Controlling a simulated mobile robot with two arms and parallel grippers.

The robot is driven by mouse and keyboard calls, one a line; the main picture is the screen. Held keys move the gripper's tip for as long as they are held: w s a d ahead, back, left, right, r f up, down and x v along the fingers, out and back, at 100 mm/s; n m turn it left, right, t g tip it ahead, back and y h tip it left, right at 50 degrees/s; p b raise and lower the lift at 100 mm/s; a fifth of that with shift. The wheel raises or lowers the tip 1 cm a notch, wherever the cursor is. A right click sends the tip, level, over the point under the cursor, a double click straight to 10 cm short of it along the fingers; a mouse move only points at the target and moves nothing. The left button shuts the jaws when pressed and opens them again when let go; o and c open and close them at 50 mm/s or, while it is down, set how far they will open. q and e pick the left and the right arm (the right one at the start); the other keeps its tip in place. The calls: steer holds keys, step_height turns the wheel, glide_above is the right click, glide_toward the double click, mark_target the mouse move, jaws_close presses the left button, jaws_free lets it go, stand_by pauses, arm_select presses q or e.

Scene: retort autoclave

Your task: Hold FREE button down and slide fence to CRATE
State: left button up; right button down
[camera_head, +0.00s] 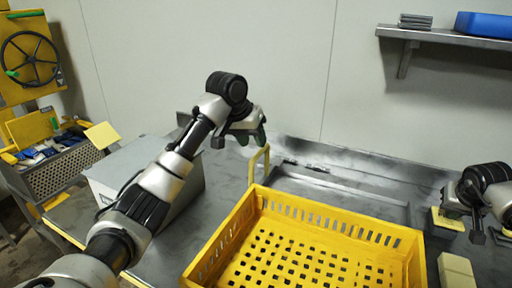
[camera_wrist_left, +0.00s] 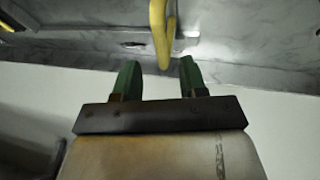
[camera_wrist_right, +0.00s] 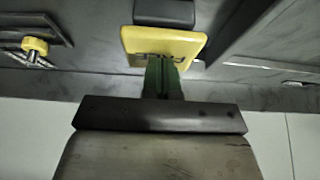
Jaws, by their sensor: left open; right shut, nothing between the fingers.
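A yellow loop handle (camera_head: 259,165) stands on the grey metal bench, behind the yellow crate's left corner. My left gripper (camera_head: 250,139) is open just above and behind it. In the left wrist view the handle (camera_wrist_left: 160,38) lies beyond the gap between the green fingertips (camera_wrist_left: 160,68), not visibly gripped. A yellow plate with a dark block (camera_head: 447,220) sits on the bench at the right; its lettering, partly hidden, may read FREE (camera_wrist_right: 190,45). My right gripper (camera_wrist_right: 162,68) is shut and empty, its tips over the plate; contact cannot be told. Which part is the fence is unclear.
The yellow crate (camera_head: 232,225) fills the front middle of the bench. A grey box (camera_head: 125,165) stands left under my left arm. A pale yellow block (camera_head: 456,270) is at the front right. A yellow knob (camera_wrist_right: 36,45) shows left in the right wrist view.

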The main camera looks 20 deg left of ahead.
arm_select(q)
steer(key=v, duration=0.8)
arm_select(e)
steer(key=shift+f, duration=0.15)
arm_select(q)
steer(key=shift+r, duration=0.1)
steer(key=shift+r+p, duration=1.9)
steer(key=shift+p, duration=0.15)
arm_select(e)
steer(key=shift+r, duration=3.5)
